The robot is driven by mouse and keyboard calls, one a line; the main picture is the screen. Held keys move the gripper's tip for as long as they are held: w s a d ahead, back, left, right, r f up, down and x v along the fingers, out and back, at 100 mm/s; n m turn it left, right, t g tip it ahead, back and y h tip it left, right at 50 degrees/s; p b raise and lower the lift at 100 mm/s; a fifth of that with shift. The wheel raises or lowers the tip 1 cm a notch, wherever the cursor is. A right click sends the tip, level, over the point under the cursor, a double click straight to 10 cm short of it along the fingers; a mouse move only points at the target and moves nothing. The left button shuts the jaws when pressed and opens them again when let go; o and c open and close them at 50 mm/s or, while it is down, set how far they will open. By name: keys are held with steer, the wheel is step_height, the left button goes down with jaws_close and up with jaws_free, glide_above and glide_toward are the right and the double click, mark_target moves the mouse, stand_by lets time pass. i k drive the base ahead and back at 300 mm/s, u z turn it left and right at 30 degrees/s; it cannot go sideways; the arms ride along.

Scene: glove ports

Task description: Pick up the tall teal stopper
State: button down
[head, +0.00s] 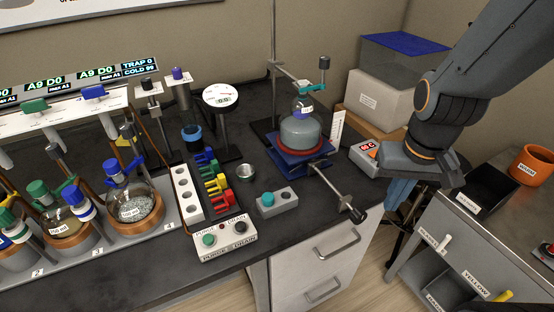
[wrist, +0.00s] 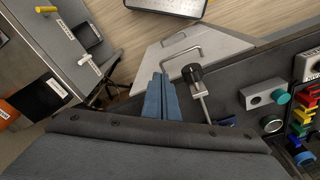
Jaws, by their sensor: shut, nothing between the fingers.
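A teal stopper (head: 268,198) stands in the left part of a small grey block (head: 280,203) on the dark bench, near its front edge. I cannot judge its height well. In the wrist view the teal stopper (wrist: 284,98) is at the right, at one end of the grey block (wrist: 262,96). My gripper (head: 392,205) is at the right, beyond the bench's front corner, well apart from the block. Its blue fingers (wrist: 160,80) are together and empty in the wrist view.
A metal rod with a black knob (head: 356,214) juts from the blue lab jack (head: 300,153) between my gripper and the block. A purge and drain panel (head: 226,239) and coloured clips (head: 215,185) are left of the block. A side table (head: 480,230) stands right.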

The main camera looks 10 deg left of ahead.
mark_target(268, 199)
steer(key=k, duration=0.5)
steer(key=z, duration=1.25)
steer(key=i, duration=0.85)
steer(key=u, duration=2.95)
